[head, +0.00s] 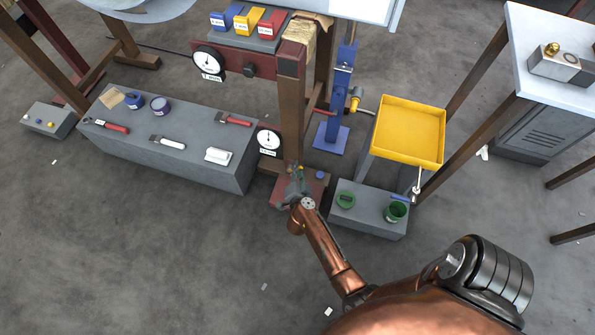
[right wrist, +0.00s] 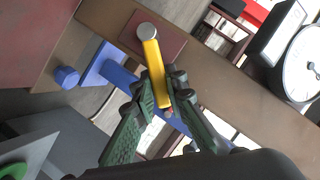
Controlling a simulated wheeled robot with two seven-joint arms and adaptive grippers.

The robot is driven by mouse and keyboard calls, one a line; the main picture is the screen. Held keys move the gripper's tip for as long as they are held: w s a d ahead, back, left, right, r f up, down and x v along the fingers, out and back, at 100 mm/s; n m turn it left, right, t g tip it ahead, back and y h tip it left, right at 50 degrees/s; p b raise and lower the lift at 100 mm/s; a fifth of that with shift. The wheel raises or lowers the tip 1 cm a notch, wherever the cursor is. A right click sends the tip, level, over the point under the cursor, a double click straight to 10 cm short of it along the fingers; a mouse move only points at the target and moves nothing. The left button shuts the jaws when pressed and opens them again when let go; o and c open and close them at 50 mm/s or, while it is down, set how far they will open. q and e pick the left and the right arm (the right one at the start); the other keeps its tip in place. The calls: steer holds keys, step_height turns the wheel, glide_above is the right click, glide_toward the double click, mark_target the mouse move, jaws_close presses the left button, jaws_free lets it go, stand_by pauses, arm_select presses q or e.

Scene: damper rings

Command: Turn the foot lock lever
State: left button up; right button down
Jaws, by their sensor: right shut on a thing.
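The foot lock lever (right wrist: 152,56) is a yellow bar with a round silver pivot cap at its upper end, set on a dark red plate on a brown beam. My right gripper (right wrist: 163,84) is shut on the lever's lower part, a green finger on each side, in the right wrist view. In the head view my right gripper (head: 298,180) is low at the foot of the brown post, over a red base plate (head: 315,188). It hides most of the lever there. My left gripper is not in view.
A dial gauge (head: 269,141) stands just left of the post. A grey box (head: 366,222) with green items is close on the right. A long grey bench (head: 190,150) with tools lies left. A blue stand (head: 331,137) and yellow tray (head: 409,132) are behind.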

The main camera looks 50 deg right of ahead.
steer(key=c, duration=2.3)
jaws_free()
steer(key=shift+f+p, duration=0.15)
steer(key=shift+p, duration=0.15)
steer(key=o, duration=0.4)
steer(key=shift+p+v, duration=0.65)
steer(key=shift+v, duration=0.4)
